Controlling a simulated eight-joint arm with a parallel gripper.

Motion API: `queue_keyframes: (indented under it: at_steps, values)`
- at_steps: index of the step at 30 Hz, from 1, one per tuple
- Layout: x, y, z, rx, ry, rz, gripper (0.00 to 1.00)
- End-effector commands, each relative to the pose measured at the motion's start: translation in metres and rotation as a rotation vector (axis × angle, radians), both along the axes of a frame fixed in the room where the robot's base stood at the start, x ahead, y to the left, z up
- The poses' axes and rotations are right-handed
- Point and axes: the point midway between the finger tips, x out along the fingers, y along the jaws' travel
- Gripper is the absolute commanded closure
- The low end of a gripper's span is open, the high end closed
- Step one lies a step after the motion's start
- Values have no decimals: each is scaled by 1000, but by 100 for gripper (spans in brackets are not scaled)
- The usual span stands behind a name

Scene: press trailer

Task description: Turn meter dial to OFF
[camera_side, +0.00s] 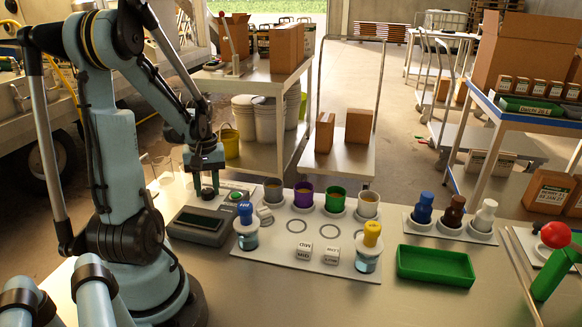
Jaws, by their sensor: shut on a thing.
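The meter (201,228) is a grey box with a dark display, lying on the workbench just right of my arm's base. My gripper (208,188) points down over the far part of the meter. It is shut on the small dark dial there, which the fingers mostly hide. The dial's pointer and the OFF mark are too small and covered to read.
A green button (236,196) sits beside the gripper. A white board (270,262) to the right holds colored cups, blue and yellow capped jars and labelled cubes. A green tray (435,265) lies farther right, near a red ball (555,235). Bare bench shows in front.

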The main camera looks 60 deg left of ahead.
Motion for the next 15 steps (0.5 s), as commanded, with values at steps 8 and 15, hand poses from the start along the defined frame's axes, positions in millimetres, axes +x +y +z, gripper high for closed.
queue_keyframes:
  at_steps: [8,15]
  values:
    - [0,1,0,3,-3,64,96]
    - [0,1,-1,3,-3,72,96]
